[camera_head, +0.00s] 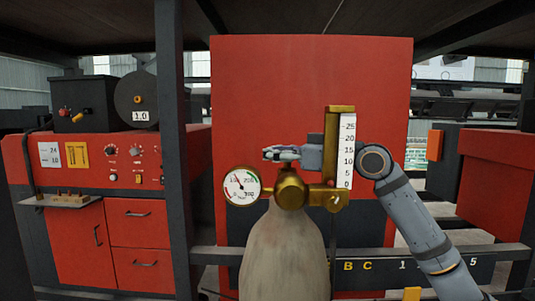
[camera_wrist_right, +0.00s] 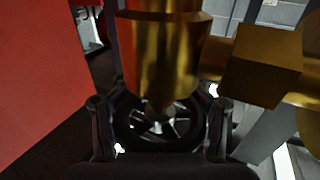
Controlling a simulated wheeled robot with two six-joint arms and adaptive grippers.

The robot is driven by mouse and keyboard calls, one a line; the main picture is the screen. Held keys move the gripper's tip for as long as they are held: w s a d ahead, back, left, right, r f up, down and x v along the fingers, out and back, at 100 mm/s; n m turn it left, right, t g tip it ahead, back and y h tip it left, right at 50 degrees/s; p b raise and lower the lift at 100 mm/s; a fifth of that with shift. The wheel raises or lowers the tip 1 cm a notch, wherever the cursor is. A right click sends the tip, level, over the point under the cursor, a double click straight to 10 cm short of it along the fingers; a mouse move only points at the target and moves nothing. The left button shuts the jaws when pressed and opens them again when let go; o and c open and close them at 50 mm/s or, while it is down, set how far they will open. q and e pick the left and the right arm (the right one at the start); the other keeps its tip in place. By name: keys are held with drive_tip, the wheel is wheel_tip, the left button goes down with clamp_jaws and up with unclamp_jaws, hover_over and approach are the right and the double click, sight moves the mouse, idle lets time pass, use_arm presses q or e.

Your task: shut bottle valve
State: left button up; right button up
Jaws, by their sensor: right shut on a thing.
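A pale gas bottle (camera_head: 284,255) stands upright in the middle of the head view. On its top is a brass valve (camera_head: 290,190), also large in the wrist view (camera_wrist_right: 165,45). A round gauge (camera_head: 242,186) sits on its left and a white flow scale (camera_head: 347,150) on its right. My right gripper (camera_head: 276,153) reaches in from the right, just above the valve. In the wrist view its fingers (camera_wrist_right: 158,118) stand on both sides of a dark spoked handwheel (camera_wrist_right: 160,145) below the brass body, shut on it. The handwheel is mostly hidden in the head view. My left gripper is out of view.
A large red panel (camera_head: 310,80) stands behind the bottle. A red welding cabinet (camera_head: 100,200) with knobs and drawers is at the left, beside a dark post (camera_head: 172,120). A dark rail (camera_head: 450,258) with letters crosses low at the right.

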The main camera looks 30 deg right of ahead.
drive_tip(key=o, duration=0.8)
drive_tip(key=shift+c, duration=0.2)
drive_tip(key=o, duration=0.5)
drive_tip(key=shift+s+d, duration=0.3)
drive_tip(key=shift+s, duration=0.05)
drive_tip(key=shift+o, duration=0.2)
drive_tip(key=shift+w+a, duration=0.2)
wheel_tip(320, 180, up, 10)
